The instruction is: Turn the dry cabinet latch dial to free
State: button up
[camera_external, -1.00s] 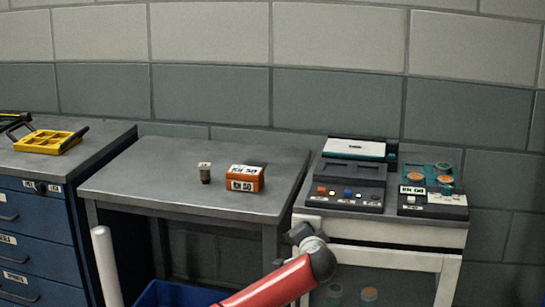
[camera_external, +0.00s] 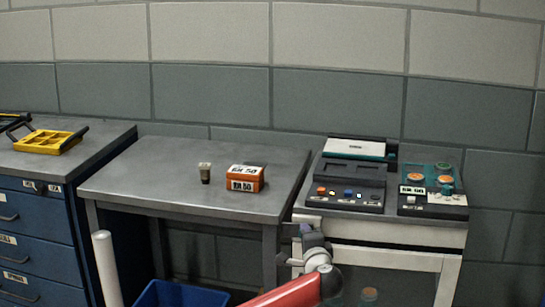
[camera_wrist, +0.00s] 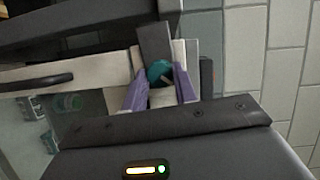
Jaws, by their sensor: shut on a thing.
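The dry cabinet (camera_external: 432,262) is the white cabinet with a glass door on the right in the external view. In the wrist view its white frame (camera_wrist: 98,72) runs sideways. A teal latch dial (camera_wrist: 158,70) sits on that frame between the two purple fingers of my gripper (camera_wrist: 160,84), which is shut on it. A dark grey plate (camera_wrist: 154,40) is just beyond the dial. In the external view my gripper (camera_external: 304,232) is at the cabinet's front left edge, and the dial cannot be made out there. The dial's marking cannot be read.
A dark door handle (camera_wrist: 38,83) lies left of the dial. Jars (camera_wrist: 68,102) show behind the glass. Devices (camera_external: 350,185) stand on the cabinet top. A grey table (camera_external: 140,185) with an orange box (camera_external: 245,180) stands left, a blue bin (camera_external: 178,295) below it.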

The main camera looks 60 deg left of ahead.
jog(key=shift+f, duration=0.1)
jog(key=o, duration=1)
jog(key=shift+d, duration=0.1)
jog(key=p+v, duration=0.1)
jog(key=v, duration=0.6)
jog(key=shift+s+d, duration=0.2)
jog(key=shift+d, duration=0.15)
